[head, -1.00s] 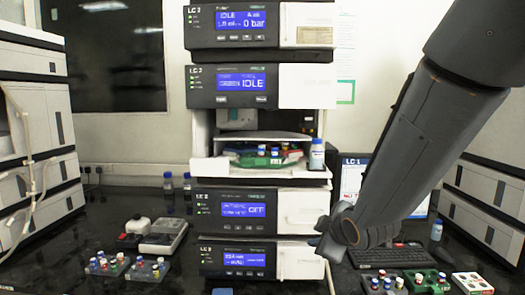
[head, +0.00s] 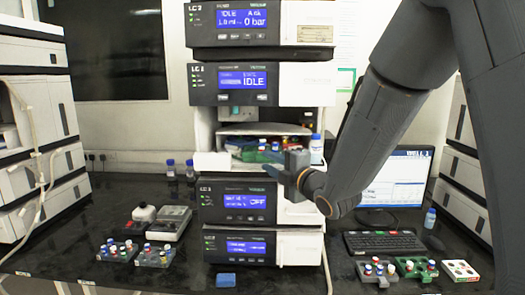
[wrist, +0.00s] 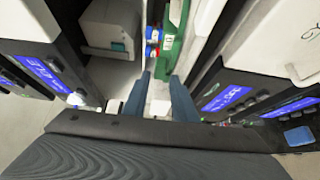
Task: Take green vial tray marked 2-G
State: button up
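A green vial tray (head: 251,155) with red-, white- and blue-capped vials sits in the open bay of the middle instrument stack. It also shows at the top of the wrist view (wrist: 173,32), beyond the fingers. My gripper (head: 272,166) is in front of this bay, partly covering the tray. In the wrist view my two fingers (wrist: 158,82) are apart with nothing between them, short of the tray. A second green tray (head: 416,272) with vials stands on the bench at the right. I cannot read a 2-G mark on either.
Instrument modules close in above and below the bay. Grey vial trays (head: 153,258) and a blue block (head: 226,280) lie on the bench. A keyboard (head: 385,243) and monitor are at right.

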aim_at(262, 157)
jog(key=shift+p+x, duration=0.65)
jog(key=shift+x, duration=1.1)
jog(key=shift+c, duration=0.3)
grip_shut()
jog(key=shift+r, duration=0.1)
